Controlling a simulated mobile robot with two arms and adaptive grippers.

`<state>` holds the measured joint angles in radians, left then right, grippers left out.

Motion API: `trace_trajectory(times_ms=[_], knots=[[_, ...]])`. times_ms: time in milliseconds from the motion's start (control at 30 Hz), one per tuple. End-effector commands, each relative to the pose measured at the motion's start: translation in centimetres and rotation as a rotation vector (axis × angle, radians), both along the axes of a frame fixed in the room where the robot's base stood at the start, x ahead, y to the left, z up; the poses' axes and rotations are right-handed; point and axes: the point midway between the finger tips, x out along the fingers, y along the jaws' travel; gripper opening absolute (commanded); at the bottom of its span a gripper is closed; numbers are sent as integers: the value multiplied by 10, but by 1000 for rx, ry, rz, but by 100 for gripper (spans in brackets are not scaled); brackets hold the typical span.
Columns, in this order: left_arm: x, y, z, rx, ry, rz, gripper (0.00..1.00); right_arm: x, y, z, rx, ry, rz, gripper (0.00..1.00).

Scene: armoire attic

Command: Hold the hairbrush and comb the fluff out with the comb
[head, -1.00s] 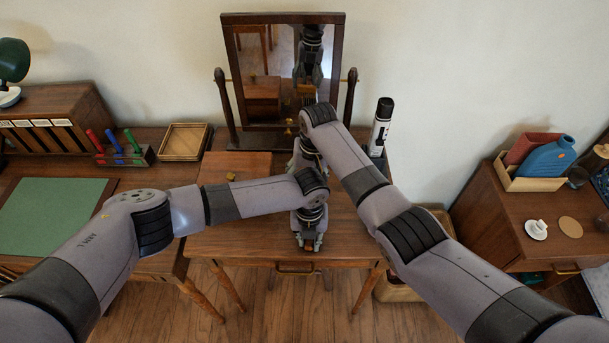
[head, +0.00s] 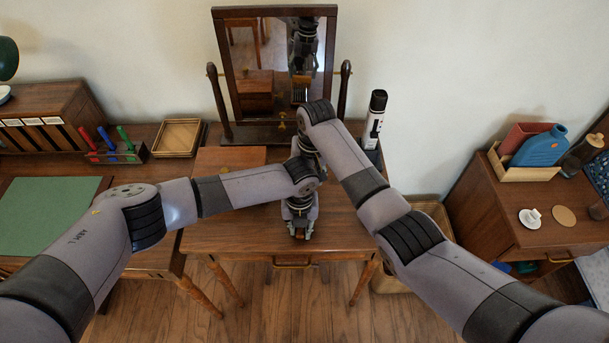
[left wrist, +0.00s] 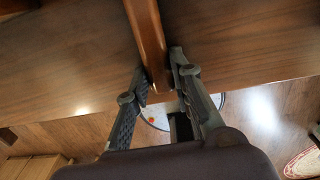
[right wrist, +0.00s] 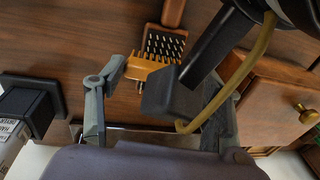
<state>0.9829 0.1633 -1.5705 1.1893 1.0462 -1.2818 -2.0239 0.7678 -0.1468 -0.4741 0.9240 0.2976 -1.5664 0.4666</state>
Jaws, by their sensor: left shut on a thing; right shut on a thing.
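The hairbrush has a brown wooden handle (left wrist: 148,35), and my left gripper (left wrist: 158,72) is shut on it. In the head view my left gripper (head: 301,232) is above the front middle of the dressing table. In the right wrist view the brush head (right wrist: 163,43) shows dark, pale-tipped bristles. My right gripper (right wrist: 160,78) is shut on an orange comb (right wrist: 148,68), its teeth toward the bristles and very close. I cannot tell whether they touch. A dark block hides part of the comb. In the head view my arms hide the right gripper. I cannot make out any fluff on the bristles.
A tilting mirror (head: 270,65) stands at the table's back, with a black-and-white cylinder (head: 375,120) to its right. A low wooden box (head: 230,158) lies left on the table (head: 225,225). A pen rack (head: 118,153) and wooden tray (head: 178,138) stand further left.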

Motion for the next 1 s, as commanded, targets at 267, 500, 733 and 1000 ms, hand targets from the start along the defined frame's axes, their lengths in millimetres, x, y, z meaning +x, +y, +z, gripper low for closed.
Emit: trace_trajectory(times_ms=[267,500,733,1000], knots=[[-4,-9,2,-11,1,-15,0,11,4,2,6,-5,-2,26],[-5,-7,1,-7,3,-13,0,26,2,3,4,-7,-3,26],[-5,-6,0,-5,4,-12,0,33,1,1,2,-7,-3,26],[-5,-5,0,-5,5,-12,0,33,-11,0,3,-9,-3,26]])
